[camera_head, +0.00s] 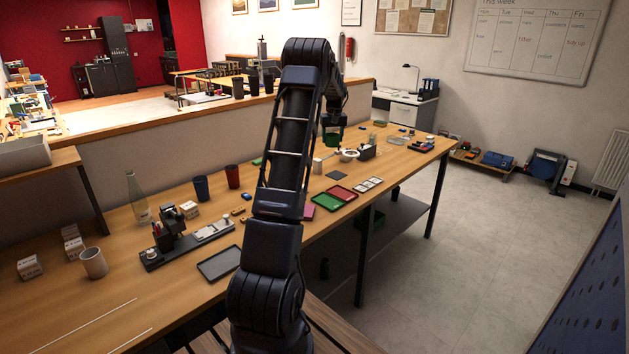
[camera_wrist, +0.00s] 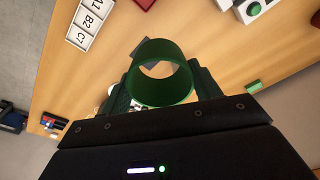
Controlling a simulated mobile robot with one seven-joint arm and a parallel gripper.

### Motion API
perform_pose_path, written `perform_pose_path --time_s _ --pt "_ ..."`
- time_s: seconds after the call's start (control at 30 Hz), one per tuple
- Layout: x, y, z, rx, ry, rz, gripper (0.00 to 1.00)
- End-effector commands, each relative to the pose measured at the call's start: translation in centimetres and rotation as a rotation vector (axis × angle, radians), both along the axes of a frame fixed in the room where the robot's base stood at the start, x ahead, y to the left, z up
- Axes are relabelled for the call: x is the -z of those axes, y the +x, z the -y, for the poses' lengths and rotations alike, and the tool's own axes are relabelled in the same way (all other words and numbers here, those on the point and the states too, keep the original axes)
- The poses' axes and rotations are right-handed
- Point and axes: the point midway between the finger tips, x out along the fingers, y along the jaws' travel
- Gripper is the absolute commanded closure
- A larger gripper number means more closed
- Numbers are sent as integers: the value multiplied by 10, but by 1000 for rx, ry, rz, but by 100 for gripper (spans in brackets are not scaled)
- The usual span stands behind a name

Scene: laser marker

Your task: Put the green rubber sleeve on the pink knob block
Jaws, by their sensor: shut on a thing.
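The green rubber sleeve is a wide, open ring. My gripper (camera_wrist: 162,85) is shut on the green rubber sleeve (camera_wrist: 160,96), with a dark finger on either side of it. The head view shows my gripper (camera_head: 332,127) over the far part of the long wooden table, with the sleeve (camera_head: 332,140) at its lower end, apart from the tabletop. I cannot make out the pink knob block for sure. A pink patch (camera_head: 309,211) shows beside my arm in the head view, partly hidden, and I cannot tell whether it is the block.
A red tray (camera_head: 341,192), a green tray (camera_head: 327,202) and white cards (camera_head: 368,184) lie near the table's front edge. A white ring-shaped thing (camera_head: 348,155) stands near my gripper. Cups (camera_head: 201,188), a bottle (camera_head: 138,196) and a black device (camera_head: 172,232) stand left of my arm.

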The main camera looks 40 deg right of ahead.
Motion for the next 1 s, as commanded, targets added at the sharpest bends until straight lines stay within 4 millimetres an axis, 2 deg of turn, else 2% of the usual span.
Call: perform_pose_path --time_s 0.13,0.43,0.8,1.0 --pt "-11 -10 -34 -29 -2 1 59" --pt "-24 -40 -114 -96 -1 1 59" --pt "-25 -87 -215 -172 -2 0 60" --pt "-21 -106 -251 -199 -3 1 60"
